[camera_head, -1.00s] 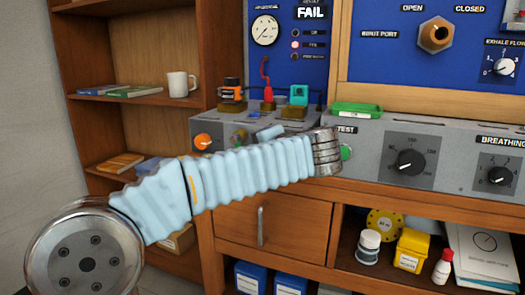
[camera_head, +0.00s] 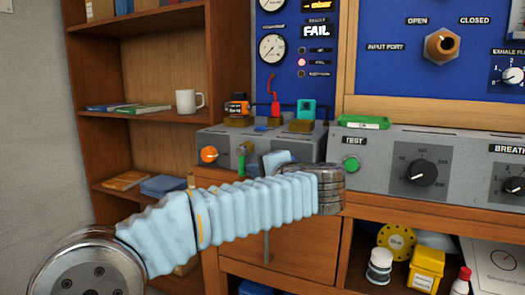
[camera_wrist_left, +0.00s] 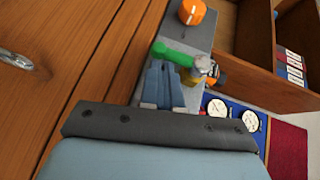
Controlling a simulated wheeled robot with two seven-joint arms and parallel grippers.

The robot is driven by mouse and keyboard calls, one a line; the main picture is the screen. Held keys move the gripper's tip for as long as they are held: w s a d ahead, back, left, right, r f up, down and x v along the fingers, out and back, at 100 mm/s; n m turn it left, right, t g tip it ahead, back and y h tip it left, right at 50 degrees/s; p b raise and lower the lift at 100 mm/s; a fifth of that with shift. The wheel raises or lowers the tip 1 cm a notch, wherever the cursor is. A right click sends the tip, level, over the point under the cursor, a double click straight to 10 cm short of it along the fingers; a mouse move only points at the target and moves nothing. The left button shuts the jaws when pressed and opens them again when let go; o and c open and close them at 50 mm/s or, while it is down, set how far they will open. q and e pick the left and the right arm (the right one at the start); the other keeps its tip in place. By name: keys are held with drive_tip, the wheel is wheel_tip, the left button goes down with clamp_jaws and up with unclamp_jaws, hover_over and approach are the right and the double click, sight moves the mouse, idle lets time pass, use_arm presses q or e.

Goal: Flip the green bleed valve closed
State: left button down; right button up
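The green bleed valve (camera_head: 241,157) is on the grey bench unit, right of an orange knob (camera_head: 209,154). In the left wrist view its green lever (camera_wrist_left: 174,52) runs to a metal and brass body (camera_wrist_left: 205,68). My left gripper (camera_wrist_left: 168,66) has its blue-grey fingers side by side and appears shut, with nothing seen between them. Its tips are close to the green lever; I cannot tell whether they touch. In the head view, my left arm and wrist hide most of this gripper. My right gripper is not in view.
A red lever (camera_head: 273,90) and a teal fitting (camera_head: 307,108) stand behind on the bench. A green TEST button (camera_head: 351,164) and a black dial (camera_head: 422,173) are to the right. A shelf with a white mug (camera_head: 188,101) stands left. A drawer and lower shelf are below.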

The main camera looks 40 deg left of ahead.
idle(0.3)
use_arm(q)
drive_tip(key=v, duration=1.3)
drive_tip(key=shift+s+d+r, duration=0.15)
drive_tip(key=shift+d, duration=0.2)
